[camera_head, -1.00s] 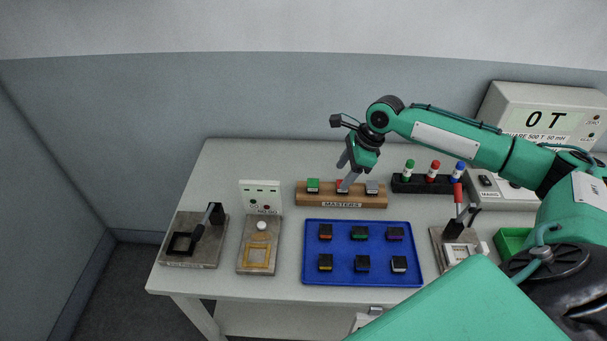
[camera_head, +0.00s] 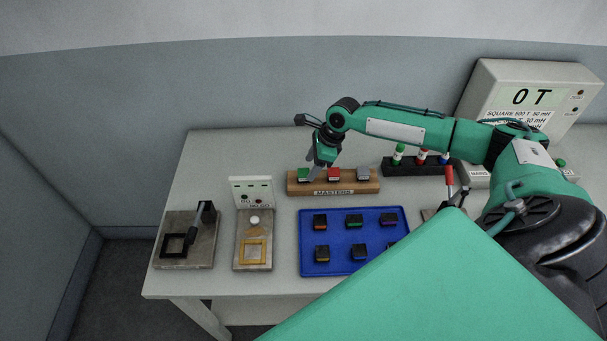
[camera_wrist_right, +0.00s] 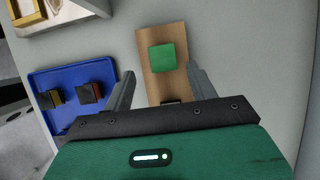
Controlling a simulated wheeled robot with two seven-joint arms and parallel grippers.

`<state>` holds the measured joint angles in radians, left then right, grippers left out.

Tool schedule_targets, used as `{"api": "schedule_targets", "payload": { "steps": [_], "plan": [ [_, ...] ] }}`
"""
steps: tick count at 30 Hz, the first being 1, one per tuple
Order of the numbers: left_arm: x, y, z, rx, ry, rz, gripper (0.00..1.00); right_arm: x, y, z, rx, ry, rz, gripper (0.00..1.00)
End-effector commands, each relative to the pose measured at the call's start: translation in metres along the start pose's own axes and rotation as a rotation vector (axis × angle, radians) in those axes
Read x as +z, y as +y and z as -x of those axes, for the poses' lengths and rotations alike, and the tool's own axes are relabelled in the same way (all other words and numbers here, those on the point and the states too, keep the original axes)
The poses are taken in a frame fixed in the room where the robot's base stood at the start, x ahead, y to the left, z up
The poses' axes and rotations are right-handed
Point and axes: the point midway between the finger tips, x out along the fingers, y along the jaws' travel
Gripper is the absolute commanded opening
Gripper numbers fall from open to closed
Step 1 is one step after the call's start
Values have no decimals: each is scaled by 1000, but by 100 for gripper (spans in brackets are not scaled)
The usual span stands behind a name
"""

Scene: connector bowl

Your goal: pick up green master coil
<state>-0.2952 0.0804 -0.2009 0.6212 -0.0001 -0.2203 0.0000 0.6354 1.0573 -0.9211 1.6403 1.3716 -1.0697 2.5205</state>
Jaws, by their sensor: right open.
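The green master coil (camera_head: 304,174) sits at the left end of the wooden MASTERS block (camera_head: 346,186), beside a red coil (camera_head: 333,174) and a grey coil (camera_head: 363,173). In the right wrist view the green coil (camera_wrist_right: 162,57) lies on the wooden block (camera_wrist_right: 172,33), ahead of and between the fingers. My right gripper (camera_head: 314,170) is above the block's left part, just over the green coil and partly in front of it. It is open and empty, with both fingers (camera_wrist_right: 162,85) spread in the wrist view. My left gripper is not in view.
A blue tray (camera_head: 305,233) with several dark coils lies in front of the block. A gauge plate with a white panel (camera_head: 251,190) stands to the left. A black rack (camera_head: 397,169) with marker pens and a meter (camera_head: 549,88) stand to the right.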

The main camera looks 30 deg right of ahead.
Motion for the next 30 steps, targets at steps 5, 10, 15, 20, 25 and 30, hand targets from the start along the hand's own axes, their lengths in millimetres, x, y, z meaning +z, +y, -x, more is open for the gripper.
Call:
{"api": "schedule_targets", "payload": {
  "steps": [5, 10, 15, 20, 25, 30],
  "plan": [
    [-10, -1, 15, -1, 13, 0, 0, 5, -5, -23, 2, 0, 0, 58],
    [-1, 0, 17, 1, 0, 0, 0, 3, -5, -40, 0, 0, 0, 58],
    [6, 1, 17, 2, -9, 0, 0, 2, -5, -42, 0, 0, 1, 58],
    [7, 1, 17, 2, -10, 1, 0, 2, -5, -42, 0, 0, 1, 40],
    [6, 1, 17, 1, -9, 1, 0, 3, -5, -42, 0, 0, 1, 9],
    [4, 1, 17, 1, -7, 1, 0, 3, -5, -42, 0, 0, 1, 9]
  ]
}}
